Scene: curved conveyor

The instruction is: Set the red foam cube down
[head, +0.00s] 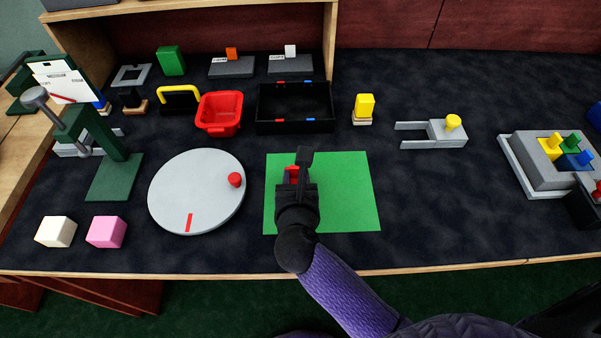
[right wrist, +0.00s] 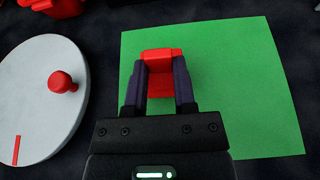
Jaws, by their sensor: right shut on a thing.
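The red foam cube (head: 290,175) is between the fingers of my right gripper (head: 297,172), over the left part of the green mat (head: 345,195). In the right wrist view the red cube (right wrist: 160,62) sits between both dark fingers, with the green mat (right wrist: 235,85) behind and around it. My right gripper is shut on the cube. The arm hides part of the cube in the head view. I cannot tell whether the cube's underside touches the mat. My left gripper is not in view.
A round grey disc (head: 195,205) with a red knob lies just left of the mat. A black tray (head: 265,128) and a red bin (head: 219,120) stand behind. White (head: 56,231) and pink (head: 106,231) cubes lie front left.

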